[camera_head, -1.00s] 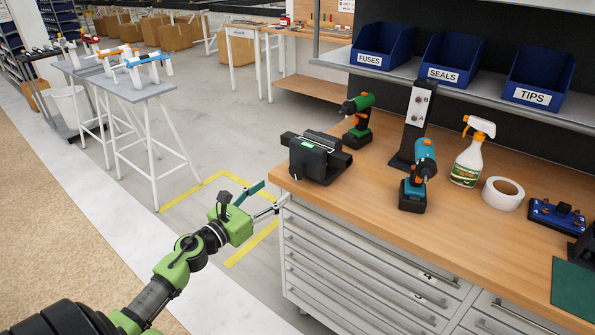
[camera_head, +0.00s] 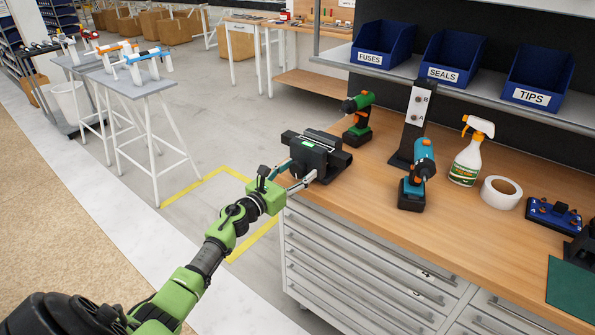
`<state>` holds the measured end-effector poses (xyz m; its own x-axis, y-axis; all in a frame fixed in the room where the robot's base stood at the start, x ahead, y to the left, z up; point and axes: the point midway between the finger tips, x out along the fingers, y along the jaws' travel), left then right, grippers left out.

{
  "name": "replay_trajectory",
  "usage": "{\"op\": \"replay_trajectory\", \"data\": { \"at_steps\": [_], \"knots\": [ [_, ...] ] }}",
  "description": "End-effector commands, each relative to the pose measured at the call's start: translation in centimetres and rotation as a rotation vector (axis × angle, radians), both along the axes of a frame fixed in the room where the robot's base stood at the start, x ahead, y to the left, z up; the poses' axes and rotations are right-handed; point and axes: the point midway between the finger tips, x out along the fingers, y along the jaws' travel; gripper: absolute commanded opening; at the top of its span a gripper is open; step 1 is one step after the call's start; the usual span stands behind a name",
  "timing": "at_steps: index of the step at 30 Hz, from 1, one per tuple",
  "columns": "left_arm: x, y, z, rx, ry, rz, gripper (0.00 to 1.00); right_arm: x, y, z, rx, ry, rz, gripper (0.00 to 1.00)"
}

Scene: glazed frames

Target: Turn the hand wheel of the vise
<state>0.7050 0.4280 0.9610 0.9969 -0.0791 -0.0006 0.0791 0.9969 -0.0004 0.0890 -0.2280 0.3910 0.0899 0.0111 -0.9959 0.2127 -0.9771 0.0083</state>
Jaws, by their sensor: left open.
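The black vise (camera_head: 318,155) stands on the left corner of the wooden workbench, with a green label on its front. Its hand wheel cannot be told apart clearly; the near side of the vise is partly behind my gripper's fingers. My left gripper (camera_head: 292,178) is open, its two fingers pointing at the vise's near left side. One finger is at the left and the other at the right, close to the vise body. I cannot tell whether they touch it. My right gripper is not in view.
On the workbench (camera_head: 385,210) stand a green drill (camera_head: 357,118), a black post (camera_head: 413,125), a blue drill (camera_head: 418,175), a spray bottle (camera_head: 470,152) and a tape roll (camera_head: 501,192). Blue bins (camera_head: 383,44) sit on the shelf above. The floor left of the bench is open.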

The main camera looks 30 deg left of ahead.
Motion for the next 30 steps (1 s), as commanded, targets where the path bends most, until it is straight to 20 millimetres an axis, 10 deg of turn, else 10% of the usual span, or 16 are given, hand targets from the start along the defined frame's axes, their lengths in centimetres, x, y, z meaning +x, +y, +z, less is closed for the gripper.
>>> {"op": "replay_trajectory", "data": {
  "at_steps": [8,12,30],
  "knots": [
    [0.08,0.00,0.02,0.000,0.000,0.000,0.53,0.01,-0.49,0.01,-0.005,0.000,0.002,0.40],
    [0.06,0.02,0.02,0.000,0.000,0.000,0.16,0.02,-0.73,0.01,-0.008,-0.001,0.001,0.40],
    [0.04,0.03,0.05,-0.153,0.012,0.001,0.16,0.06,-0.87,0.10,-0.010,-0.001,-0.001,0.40]
  ]
}}
